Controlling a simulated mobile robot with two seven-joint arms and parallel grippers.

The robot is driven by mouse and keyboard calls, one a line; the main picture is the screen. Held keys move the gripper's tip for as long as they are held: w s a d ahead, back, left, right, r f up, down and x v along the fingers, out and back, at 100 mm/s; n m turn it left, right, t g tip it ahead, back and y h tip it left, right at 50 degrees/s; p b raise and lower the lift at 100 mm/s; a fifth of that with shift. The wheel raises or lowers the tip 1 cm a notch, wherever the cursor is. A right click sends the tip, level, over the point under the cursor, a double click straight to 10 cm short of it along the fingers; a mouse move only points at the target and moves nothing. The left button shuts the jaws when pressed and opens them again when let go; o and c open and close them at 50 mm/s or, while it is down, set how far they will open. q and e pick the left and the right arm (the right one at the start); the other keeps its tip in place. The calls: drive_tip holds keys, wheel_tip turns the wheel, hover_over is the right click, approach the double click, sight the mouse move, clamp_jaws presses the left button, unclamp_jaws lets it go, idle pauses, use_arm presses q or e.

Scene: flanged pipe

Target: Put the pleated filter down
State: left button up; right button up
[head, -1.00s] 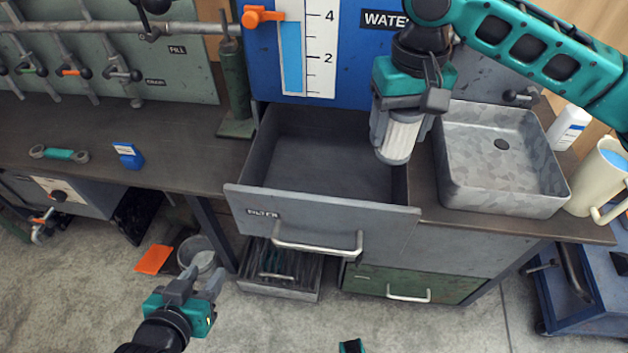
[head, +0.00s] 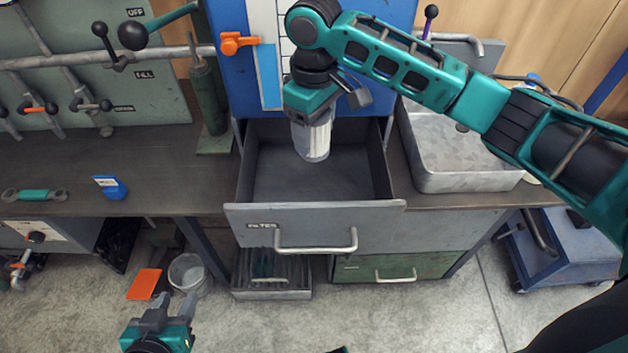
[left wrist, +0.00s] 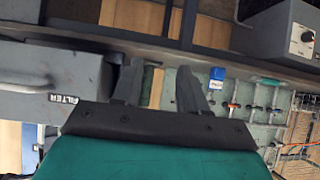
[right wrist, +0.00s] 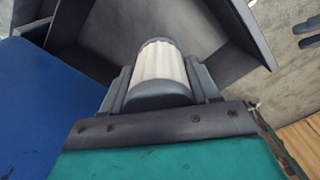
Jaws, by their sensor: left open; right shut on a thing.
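The pleated filter (head: 313,141) is a white ribbed cylinder with grey end caps. My right gripper (head: 312,122) is shut on it and holds it upright over the open drawer labelled FILTER (head: 310,185). The right wrist view shows the filter (right wrist: 158,68) between both fingers, with the drawer interior beyond it. In the head view its lower end appears above the drawer floor; the exact gap is unclear. My left gripper (head: 174,305) is open and empty, low in front of the bench at the left.
The sink (head: 455,150) is right of the drawer, partly behind my right arm. A lower slatted drawer (head: 272,292) stands out below. A bucket (head: 188,274) and an orange sheet (head: 145,284) are on the floor. A blue box (head: 110,187) and wrench (head: 35,195) lie on the bench.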

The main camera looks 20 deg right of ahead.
sight(314, 141)
wheel_tip(314, 141, down, 14)
drive_tip(key=b, duration=0.3)
drive_tip(key=shift+f, duration=0.15)
use_arm(q)
drive_tip(key=shift+w+d+f+h, duration=0.15)
drive_tip(key=shift+w+d+h, duration=0.25)
drive_tip(key=shift+w+d, duration=0.35)
use_arm(e)
drive_tip(key=shift+f, duration=0.1)
drive_tip(key=shift+f, duration=0.15)
drive_tip(key=o, duration=1.1)
drive_tip(key=shift+o, duration=0.5)
wheel_tip(314, 141, up, 12)
drive_tip(key=p, duration=0.3)
drive_tip(key=shift+f, duration=0.1)
drive_tip(key=shift+r, duration=0.3)
use_arm(q)
drive_tip(key=shift+s+a+r+y, duration=0.3)
drive_tip(key=shift+s+a+r, duration=0.1)
drive_tip(key=shift+s+a, duration=0.15)
